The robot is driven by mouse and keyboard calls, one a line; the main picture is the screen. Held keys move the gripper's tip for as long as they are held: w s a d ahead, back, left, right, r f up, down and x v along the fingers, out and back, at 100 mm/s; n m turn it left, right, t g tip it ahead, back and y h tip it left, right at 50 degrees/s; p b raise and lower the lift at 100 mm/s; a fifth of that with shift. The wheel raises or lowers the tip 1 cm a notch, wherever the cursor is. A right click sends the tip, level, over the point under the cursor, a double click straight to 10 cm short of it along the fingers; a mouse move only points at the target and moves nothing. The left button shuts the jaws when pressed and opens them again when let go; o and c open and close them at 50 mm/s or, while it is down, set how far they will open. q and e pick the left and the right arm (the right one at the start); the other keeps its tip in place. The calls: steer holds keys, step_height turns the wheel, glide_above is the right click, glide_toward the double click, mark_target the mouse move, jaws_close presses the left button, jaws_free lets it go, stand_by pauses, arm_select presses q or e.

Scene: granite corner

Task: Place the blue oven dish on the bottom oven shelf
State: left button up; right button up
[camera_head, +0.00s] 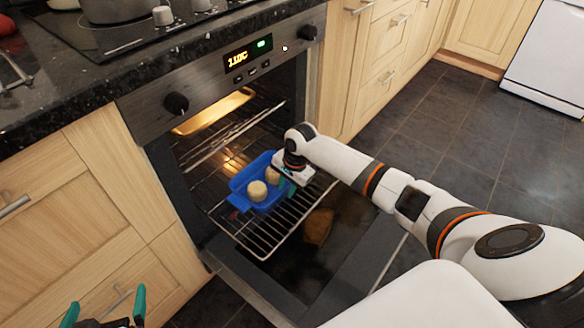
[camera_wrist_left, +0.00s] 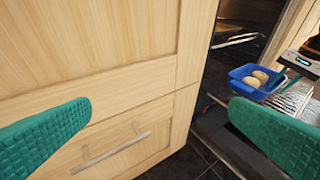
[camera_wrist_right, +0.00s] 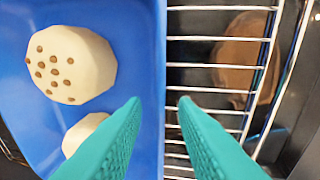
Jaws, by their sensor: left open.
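The blue oven dish (camera_head: 238,188), with two pale round pieces of food in it, is at the rack in the oven opening in the head view. Whether it rests on the wires or is just above them is not clear. It also shows in the left wrist view (camera_wrist_left: 240,83). My right gripper (camera_wrist_right: 160,100) has its fingers partly apart, one on each side of the dish's rim (camera_wrist_right: 160,60); I cannot tell whether they clamp it. My left gripper (camera_head: 107,308) is open and empty, low in front of the cabinet beside the oven.
The wire oven rack (camera_head: 262,240) extends out over the lowered oven door (camera_head: 345,270). A lit tray (camera_head: 215,112) sits higher inside. A brown item (camera_head: 318,226) shows below the rack. Cabinets flank the oven; tiled floor (camera_head: 450,140) is clear at right.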

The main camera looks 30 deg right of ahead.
step_height(320, 180, up, 10)
steer(key=s+d+p, duration=0.1)
steer(key=s+p, duration=0.1)
steer(key=p, duration=0.2)
steer(key=s+a+f+n, duration=0.3)
steer(key=s+a+n, duration=0.2)
steer(key=s+a, duration=0.15)
steer(key=s+a+f+n, duration=0.3)
steer(key=s+a+n, duration=0.25)
steer(key=s, duration=0.25)
arm_select(q)
steer(key=s+a+f+g+y, duration=0.1)
steer(key=s+a+f+g, duration=0.1)
steer(key=s, duration=0.4)
steer(key=s+a+f+g+y, duration=0.1)
steer(key=s+a+f+g, duration=0.1)
steer(key=s+f+g, duration=0.2)
steer(key=s+g, duration=0.2)
steer(key=g, duration=0.1)
steer(key=shift+s+a+f+y, duration=0.2)
steer(key=shift+s+a+y, duration=0.1)
steer(key=shift+s, duration=0.05)
arm_select(e)
steer(key=s+d+r+n+t, duration=0.1)
steer(key=s+r+n, duration=0.1)
steer(key=s, duration=0.4)
steer(key=s+d+r+n+t+h, duration=0.1)
steer(key=s+r+n, duration=0.2)
steer(key=s, duration=0.4)
steer(key=shift+s+h, duration=0.3)
